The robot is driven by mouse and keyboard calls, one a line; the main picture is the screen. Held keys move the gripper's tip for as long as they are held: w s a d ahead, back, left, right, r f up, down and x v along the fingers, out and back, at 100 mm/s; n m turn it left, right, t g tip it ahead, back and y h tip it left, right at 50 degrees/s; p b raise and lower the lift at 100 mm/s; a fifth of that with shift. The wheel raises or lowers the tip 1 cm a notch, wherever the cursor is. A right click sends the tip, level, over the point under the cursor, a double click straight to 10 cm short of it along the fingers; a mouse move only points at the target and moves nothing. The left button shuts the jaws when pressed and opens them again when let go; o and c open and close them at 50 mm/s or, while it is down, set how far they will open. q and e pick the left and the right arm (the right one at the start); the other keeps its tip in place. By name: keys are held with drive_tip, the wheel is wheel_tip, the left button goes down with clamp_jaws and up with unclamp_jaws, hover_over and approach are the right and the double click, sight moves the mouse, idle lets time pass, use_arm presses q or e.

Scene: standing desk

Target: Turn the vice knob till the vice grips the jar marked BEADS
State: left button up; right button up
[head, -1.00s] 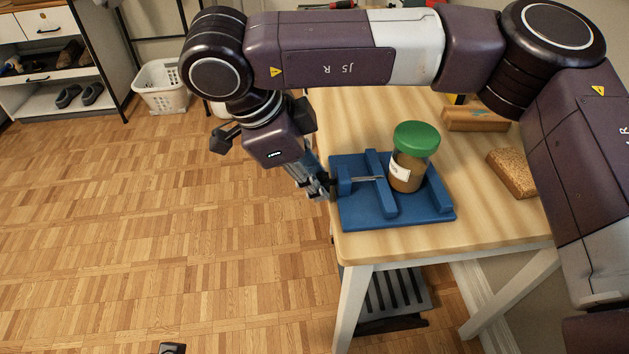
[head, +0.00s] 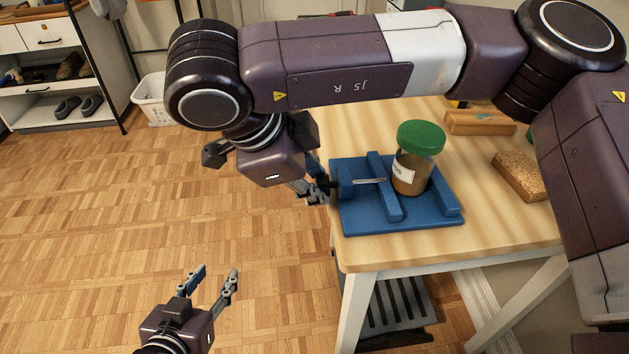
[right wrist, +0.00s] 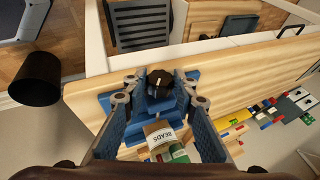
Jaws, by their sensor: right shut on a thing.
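The blue vice (head: 375,218) lies on the wooden table near its left edge. The BEADS jar (head: 412,172), with a green lid and brown contents, stands upright between the vice's middle jaw and its right wall. Its label reads BEADS in the right wrist view (right wrist: 160,136). I cannot tell whether the middle jaw touches it. My right gripper (head: 324,190) is at the vice's left side, shut on the dark vice knob (right wrist: 160,83), which shows between its fingers in the right wrist view. My left gripper (head: 214,273) is open and empty above the floor, left of the table.
A brown bread-like block (head: 520,176) and a wooden block (head: 480,122) lie on the table right of the vice. My right arm spans above the table's back. A white basket (head: 150,98) stands on the floor at the back left. The floor left of the table is clear.

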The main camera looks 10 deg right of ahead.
idle(0.3)
drive_tip(key=o, duration=1.1)
drive_tip(key=shift+r, duration=0.1)
drive_tip(key=v, duration=1.1)
drive_tip(key=shift+s+a+r, duration=0.2)
drive_tip(key=shift+s+r, duration=0.05)
drive_tip(key=shift+r, duration=0.05)
